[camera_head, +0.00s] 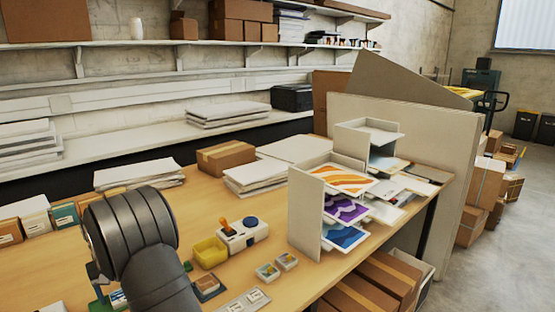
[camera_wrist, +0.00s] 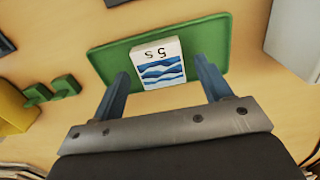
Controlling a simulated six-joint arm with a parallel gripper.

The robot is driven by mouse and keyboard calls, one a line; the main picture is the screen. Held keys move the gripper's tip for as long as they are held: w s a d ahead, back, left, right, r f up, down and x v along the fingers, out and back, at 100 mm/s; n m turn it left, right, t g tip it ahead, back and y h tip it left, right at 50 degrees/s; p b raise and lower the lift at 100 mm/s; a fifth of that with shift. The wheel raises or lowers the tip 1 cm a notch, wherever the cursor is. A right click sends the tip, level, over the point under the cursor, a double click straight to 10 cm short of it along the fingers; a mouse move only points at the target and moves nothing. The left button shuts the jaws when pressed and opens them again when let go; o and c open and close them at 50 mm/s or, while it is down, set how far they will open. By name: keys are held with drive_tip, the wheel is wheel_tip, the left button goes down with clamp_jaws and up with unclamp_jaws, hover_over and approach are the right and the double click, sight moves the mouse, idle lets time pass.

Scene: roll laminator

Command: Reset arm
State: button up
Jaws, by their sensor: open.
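My gripper (camera_wrist: 163,88) shows in the wrist view with its two blue-grey fingers spread apart. A small white block (camera_wrist: 158,63) with a blue wave picture and the mark "5 S" lies on a green mat (camera_wrist: 208,40) between and just beyond the fingers. A clear gap shows on each side of the block, so the gripper is open and holds nothing. In the head view my dark arm fills the lower left and hides the gripper and most of the green mat.
A yellow tray (camera_head: 210,252) and a white device with a blue knob (camera_head: 243,234) stand right of my arm. A tiered rack with coloured prints (camera_head: 305,212) stands farther right. Small cards (camera_head: 268,271) lie in front. Paper stacks (camera_head: 138,174) and a cardboard box (camera_head: 226,157) line the back.

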drive_tip(key=shift+f, duration=0.7)
drive_tip(key=shift+r, duration=1.9)
drive_tip(key=shift+f, duration=0.1)
